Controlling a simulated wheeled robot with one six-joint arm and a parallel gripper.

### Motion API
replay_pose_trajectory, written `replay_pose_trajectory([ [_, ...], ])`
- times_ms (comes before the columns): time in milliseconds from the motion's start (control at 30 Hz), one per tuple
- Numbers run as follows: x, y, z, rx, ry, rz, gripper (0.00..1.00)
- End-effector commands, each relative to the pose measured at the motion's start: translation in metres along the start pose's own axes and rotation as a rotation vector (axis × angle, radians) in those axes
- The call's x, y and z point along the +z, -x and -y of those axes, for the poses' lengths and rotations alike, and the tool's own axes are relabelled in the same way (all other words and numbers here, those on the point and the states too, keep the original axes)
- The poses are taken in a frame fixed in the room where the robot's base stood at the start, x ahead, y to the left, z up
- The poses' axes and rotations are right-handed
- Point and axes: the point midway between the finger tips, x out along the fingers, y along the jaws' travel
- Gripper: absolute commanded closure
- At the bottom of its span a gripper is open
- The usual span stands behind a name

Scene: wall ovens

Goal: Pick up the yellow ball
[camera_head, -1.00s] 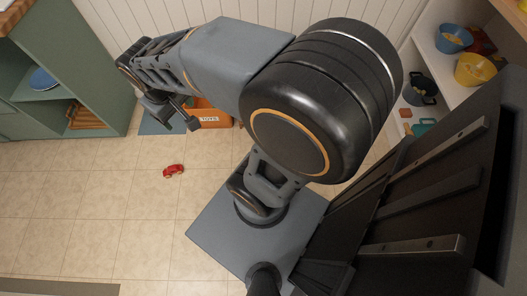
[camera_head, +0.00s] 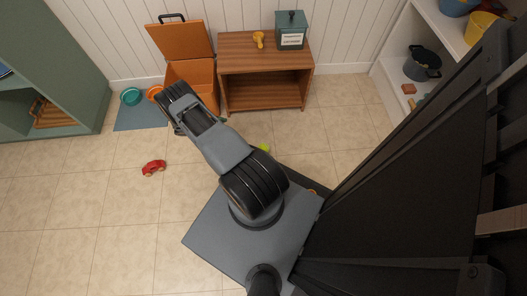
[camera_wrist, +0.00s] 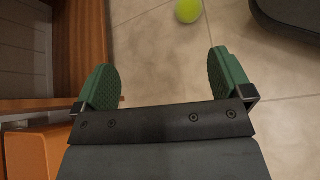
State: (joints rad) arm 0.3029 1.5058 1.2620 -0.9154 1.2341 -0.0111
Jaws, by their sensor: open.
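The yellow ball (camera_wrist: 189,11) lies on the tiled floor at the top of the wrist view, beyond my fingertips. In the head view the ball (camera_head: 264,148) shows as a small yellow-green spot, partly hidden behind my arm. My gripper (camera_wrist: 166,84) is open and empty, its two green fingers spread apart. The ball is ahead of the gap between them and is not touched. In the head view my gripper is hidden behind my arm.
An orange toy box (camera_head: 185,73) with its lid up stands beside a wooden shelf unit (camera_head: 265,75), close to my gripper. A red toy car (camera_head: 154,167) lies on the floor. A green cabinet (camera_head: 75,75) is at the left. Floor around the car is clear.

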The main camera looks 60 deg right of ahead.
Motion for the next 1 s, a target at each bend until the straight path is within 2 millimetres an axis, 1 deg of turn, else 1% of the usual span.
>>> replay_pose_trajectory([
  [33,-0.019,-0.029,0.015,0.008,0.028,0.032,0.03],
  [100,-0.034,-0.056,0.029,0.025,0.058,0.065,0.03],
  [200,-0.048,-0.086,0.046,0.044,0.093,0.102,0.03],
  [233,-0.051,-0.093,0.050,0.048,0.101,0.110,0.03],
  [300,-0.056,-0.107,0.058,0.057,0.117,0.126,0.03],
  [467,-0.060,-0.131,0.068,0.065,0.136,0.145,0.03],
  [600,-0.058,-0.157,0.068,0.065,0.138,0.149,0.03],
  [800,-0.053,-0.188,0.065,0.066,0.138,0.148,0.03],
  [900,-0.051,-0.198,0.064,0.067,0.138,0.148,0.03],
  [1000,-0.050,-0.204,0.063,0.068,0.138,0.147,0.03],
])
